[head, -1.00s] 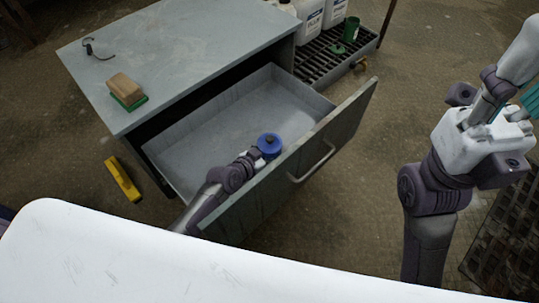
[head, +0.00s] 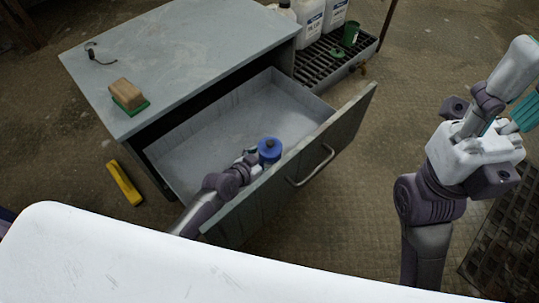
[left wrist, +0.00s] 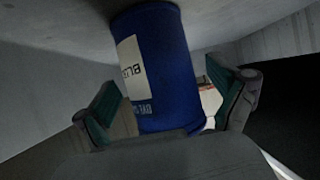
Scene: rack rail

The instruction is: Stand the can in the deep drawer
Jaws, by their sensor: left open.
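The blue can (head: 269,151) stands upright inside the open deep drawer (head: 222,118), near its front panel. In the left wrist view the can (left wrist: 170,65) shows a white label and seems to rest against the grey drawer surface. My left gripper (head: 252,160) reaches into the drawer at the can's left side. In the left wrist view its two teal-padded fingers (left wrist: 168,108) are spread on either side of the can, with a gap at the right finger. My right gripper (head: 522,112) is raised at the right edge, partly cut off, away from the drawer.
The cabinet top (head: 190,50) holds a wood-backed green sponge (head: 128,95) and dark glasses (head: 98,55). A yellow object (head: 124,183) lies on the floor. The drawer's back is clear.

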